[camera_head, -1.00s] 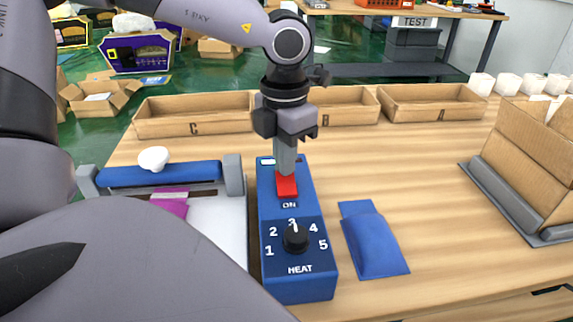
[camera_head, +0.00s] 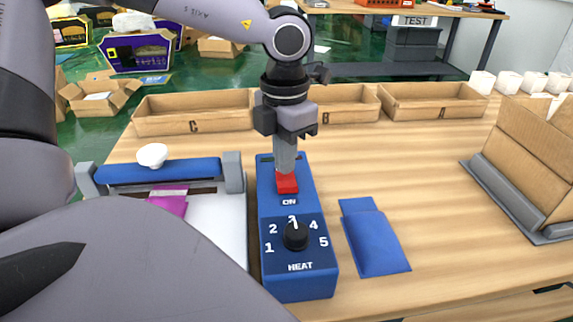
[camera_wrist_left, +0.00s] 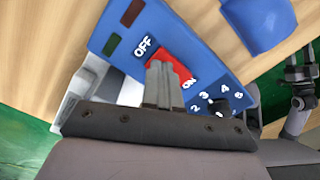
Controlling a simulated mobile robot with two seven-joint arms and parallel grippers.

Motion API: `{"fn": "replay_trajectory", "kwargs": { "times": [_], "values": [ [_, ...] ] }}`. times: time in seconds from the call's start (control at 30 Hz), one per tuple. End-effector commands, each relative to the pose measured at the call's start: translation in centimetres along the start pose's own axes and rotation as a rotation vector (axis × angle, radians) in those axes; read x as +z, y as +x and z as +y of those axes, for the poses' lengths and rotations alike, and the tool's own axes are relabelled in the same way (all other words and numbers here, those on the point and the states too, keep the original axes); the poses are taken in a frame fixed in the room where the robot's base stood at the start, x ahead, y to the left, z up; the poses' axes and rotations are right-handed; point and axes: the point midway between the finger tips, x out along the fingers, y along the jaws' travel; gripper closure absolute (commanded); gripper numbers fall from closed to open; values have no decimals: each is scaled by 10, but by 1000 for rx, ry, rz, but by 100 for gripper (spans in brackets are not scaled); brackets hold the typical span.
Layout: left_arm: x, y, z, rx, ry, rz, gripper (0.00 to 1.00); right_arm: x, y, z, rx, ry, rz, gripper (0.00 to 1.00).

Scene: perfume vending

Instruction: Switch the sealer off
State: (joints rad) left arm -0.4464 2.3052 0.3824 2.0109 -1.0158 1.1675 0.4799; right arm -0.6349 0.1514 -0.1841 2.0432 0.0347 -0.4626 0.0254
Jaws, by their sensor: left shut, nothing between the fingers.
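The sealer's blue control box (camera_head: 268,215) stands on the table, with a red rocker switch (camera_head: 287,186) above the word ON and a black heat dial (camera_head: 296,236) pointing near 3. My left gripper (camera_head: 286,170) points down, shut and empty, its fingertips at the red switch and hiding its far part. In the left wrist view the shut fingers (camera_wrist_left: 161,82) lie over the red switch (camera_wrist_left: 182,72), between OFF and ON. The two indicator windows there, red (camera_wrist_left: 132,12) and green (camera_wrist_left: 112,45), look dark. A dark mechanism at that view's right edge may be my right gripper; its jaws are unclear.
The sealer's blue bar (camera_head: 160,173) lies left of the box, with a white knob (camera_head: 152,155) and a magenta packet (camera_head: 170,205). A blue pouch (camera_head: 378,243) lies close right. Cardboard bins (camera_head: 192,126) line the back. A cardboard box (camera_head: 530,150) stands right.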

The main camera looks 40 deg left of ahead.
Motion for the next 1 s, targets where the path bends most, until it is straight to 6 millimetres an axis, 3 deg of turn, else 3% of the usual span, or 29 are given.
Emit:
{"fn": "replay_trajectory", "kwargs": {
  "times": [0.7,1.0],
  "values": [
    [1,-61,0,1,0,-3,100,-28,-20,-2,0,2,1,37],
    [0,-63,0,1,1,-2,100,-28,-21,-2,0,2,1,37]
  ]
}}
